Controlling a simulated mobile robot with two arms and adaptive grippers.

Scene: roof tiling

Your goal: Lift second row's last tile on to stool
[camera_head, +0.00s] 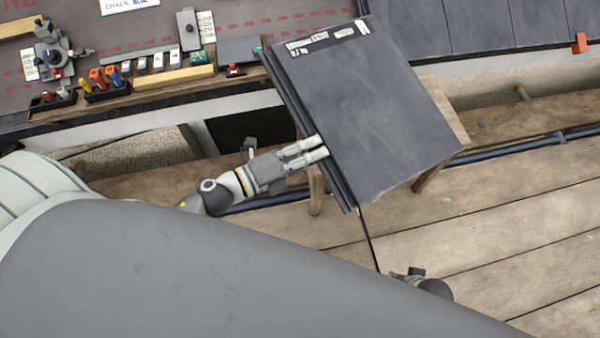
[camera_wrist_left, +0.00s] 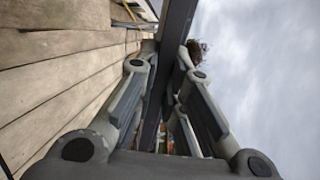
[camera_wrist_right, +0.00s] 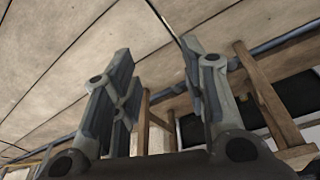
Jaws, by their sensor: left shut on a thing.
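A large dark slate tile (camera_head: 375,105) lies over a wooden stool, tilted across the head view, with pale labels at its far end. More dark slab edges show under its left side; I cannot tell how many tiles there are. Part of the stool's top (camera_head: 446,112) shows at the right, with legs below. My left gripper (camera_head: 322,151) is shut on the tile's left edge; a dark slab runs between its fingers in the left wrist view (camera_wrist_left: 165,75). My right gripper (camera_wrist_right: 158,60) is open and empty near the stool's legs; its arm is mostly hidden in the head view.
A red-marked roof underlay (camera_head: 250,20) lies behind, with a ledge of tools, small boxes and a yellow wood block (camera_head: 174,77). Laid dark tiles (camera_head: 470,25) cover the roof at upper right. An orange piece (camera_head: 579,44) sits on their edge. Plank decking (camera_head: 500,230) is clear at right.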

